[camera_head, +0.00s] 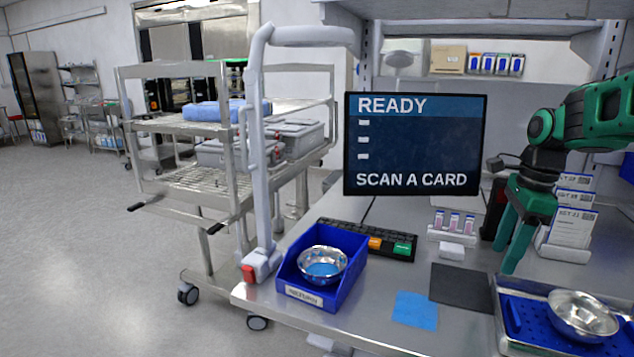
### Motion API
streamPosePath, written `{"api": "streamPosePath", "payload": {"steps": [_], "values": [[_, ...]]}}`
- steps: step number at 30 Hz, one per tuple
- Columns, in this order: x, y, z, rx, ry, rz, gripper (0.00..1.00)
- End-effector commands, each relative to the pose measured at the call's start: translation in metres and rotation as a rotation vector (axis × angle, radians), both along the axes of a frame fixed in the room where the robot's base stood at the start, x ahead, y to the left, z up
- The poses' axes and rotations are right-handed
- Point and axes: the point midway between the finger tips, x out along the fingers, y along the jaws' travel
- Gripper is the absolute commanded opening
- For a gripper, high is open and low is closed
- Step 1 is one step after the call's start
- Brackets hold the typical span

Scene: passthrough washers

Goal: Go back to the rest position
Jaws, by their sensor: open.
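My gripper (513,238) is green with dark joints and hangs at the right of the head view, fingers pointing down over the table (380,325). Its fingers are apart and nothing shows between them. It is behind the blue tray (508,292) at the lower right and in front of the card rack (566,236). My arm comes in from the right edge. The picture does not show clearly how high the fingertips are above the table.
A monitor (414,140) reads "READY, SCAN A CARD". A keyboard (366,238), a blue bin (289,270) holding a metal bowl (323,264), a small vial rack (452,232) and a dark mat (462,287) share the table. Another bowl (583,313) is in the tray. A cart (183,128) stands left; floor beyond is open.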

Motion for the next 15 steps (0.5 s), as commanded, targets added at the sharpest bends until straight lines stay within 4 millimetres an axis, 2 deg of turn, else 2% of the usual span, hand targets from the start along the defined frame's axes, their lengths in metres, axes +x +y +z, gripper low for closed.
{"api": "streamPosePath", "payload": {"steps": [3,11,15], "values": [[-0.014,0.005,-0.001,-0.014,-0.004,0.078,0.53],[-0.052,0.001,-0.007,-0.049,-0.014,0.271,0.53],[-0.087,-0.004,-0.013,-0.072,-0.017,0.433,0.53]]}}
